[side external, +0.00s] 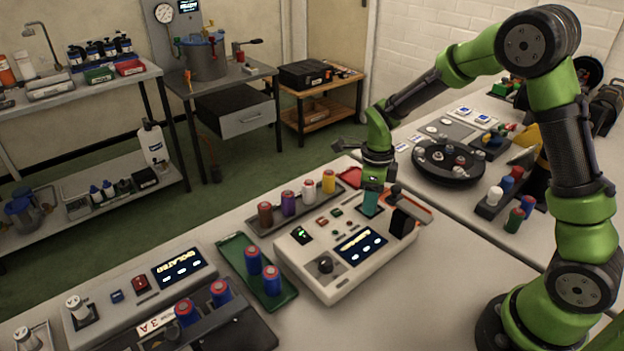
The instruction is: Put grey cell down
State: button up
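My gripper (372,192) points down over the back right part of a white device (345,262) with a lit display. A teal piece shows at the gripper's lower end, and I cannot tell if it is part of the gripper or something held. A small dark grey cylinder (394,190) shows just right of the gripper, near a black block (403,222) on the device. I cannot tell if this cylinder is the grey cell or if the gripper touches it. The fingertips are too small and partly hidden to read.
A rack (345,187) behind the device carries brown, purple, pink-white and yellow cells. A green tray (232,245) at its left holds blue cells with red tops. A second device (140,293) stands further left. A black round carousel (448,163) is at the right.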

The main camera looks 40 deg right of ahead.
jog(key=o, duration=0.4)
notch_tip(320, 180, up, 11)
jog(key=shift+r, duration=0.15)
jog(key=shift+s+a+r+n+t+y, duration=0.35)
jog(key=shift+s+a+r+n+t, duration=0.8)
jog(key=shift+s+n, duration=2.35)
jog(key=shift+s+a+r+n+t+y, duration=0.3)
jog(key=shift+s+a+r+n+t, duration=0.9)
jog(key=shift+n, duration=3.7)
jog(key=shift+s+a+r+n+t+y, duration=0.45)
jog(key=shift+s+r+n+t, duration=1.15)
jog(key=shift+s+n, duration=2.3)
jog(key=shift+w+a+r+n+g, duration=0.1)
jog(key=shift+w+r+n+g, duration=0.2)
jog(key=shift+w+r+g, duration=0.1)
